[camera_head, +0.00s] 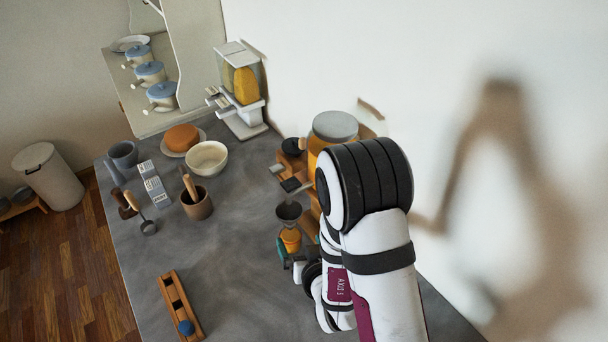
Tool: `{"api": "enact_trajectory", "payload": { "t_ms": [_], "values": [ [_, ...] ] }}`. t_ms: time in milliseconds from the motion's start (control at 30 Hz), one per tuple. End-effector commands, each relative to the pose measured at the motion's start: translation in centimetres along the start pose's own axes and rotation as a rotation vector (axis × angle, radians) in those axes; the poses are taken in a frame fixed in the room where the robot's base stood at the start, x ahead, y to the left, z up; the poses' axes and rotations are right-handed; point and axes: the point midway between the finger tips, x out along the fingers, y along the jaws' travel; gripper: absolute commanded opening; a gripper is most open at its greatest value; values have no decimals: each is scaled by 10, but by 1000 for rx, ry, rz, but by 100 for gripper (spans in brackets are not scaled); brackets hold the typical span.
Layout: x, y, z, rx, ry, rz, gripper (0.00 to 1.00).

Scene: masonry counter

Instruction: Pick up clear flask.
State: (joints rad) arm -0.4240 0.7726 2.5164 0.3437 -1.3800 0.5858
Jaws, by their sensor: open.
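I cannot make out a clear flask for certain; my arm covers part of the counter at the right. A small orange tapered vessel (291,238) stands just left of my arm, and I cannot tell whether it is the flask. My gripper (290,258) is low over the counter beside this vessel, partly hidden by my wrist. Its teal-tipped jaws are apart, with nothing seen held between them. A large clear jar (319,136) with a grey lid and orange contents stands behind my arm, partly covered.
A dark funnel-like cup (289,212) is close by. A dispenser (240,88), white bowl (207,158), brown utensil pot (197,205) and grey jug (123,157) stand farther back. A wooden rack (178,302) lies at the front left. The counter's middle (235,245) is clear.

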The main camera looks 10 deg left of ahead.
Motion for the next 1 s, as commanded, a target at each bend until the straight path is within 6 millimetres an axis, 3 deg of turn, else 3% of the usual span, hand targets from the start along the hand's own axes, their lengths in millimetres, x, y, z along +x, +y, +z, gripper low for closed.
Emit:
{"api": "enact_trajectory", "payload": {
  "t_ms": [33,233,367,667,900,1000],
  "values": [
    [1,-2,11,-36,31,1,100],
    [-2,-8,26,-180,145,-3,100],
    [10,-9,23,-197,161,-4,100],
    [65,-10,14,-196,158,-4,100],
    [71,-10,13,-197,157,-5,100],
    [70,-10,13,-197,157,-5,86]
  ]
}}
